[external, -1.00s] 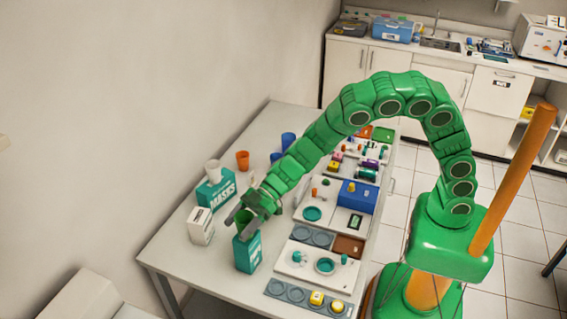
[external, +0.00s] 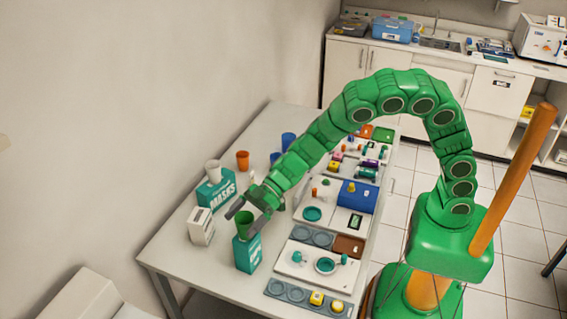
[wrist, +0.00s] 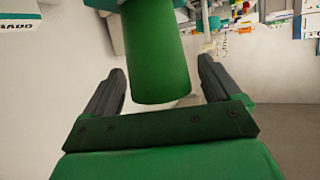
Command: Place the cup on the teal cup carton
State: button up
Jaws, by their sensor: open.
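The green cup (external: 244,222) stands upright on top of the teal cup carton (external: 247,254), near the front left of the table. My gripper (external: 243,218) is open around the cup, with one dark finger on each side. In the wrist view the cup (wrist: 158,60) shows large and green between the spread fingers of my gripper (wrist: 162,78), with gaps on both sides. The cup's base on the carton is small in the external view, and the wrist view shows little of the carton.
A white box (external: 201,226) stands just left of the carton. Behind it is a teal masks box (external: 214,190) with a pale cup on top. An orange cup (external: 242,160) and blue cups stand farther back. Trays with small items fill the table's right side.

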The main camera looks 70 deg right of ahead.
jog(key=v, duration=1)
jog(key=shift+d, duration=0.2)
jog(key=shift+s+r, duration=0.1)
jog(key=shift+s, duration=0.05)
jog(key=shift+o, duration=0.9)
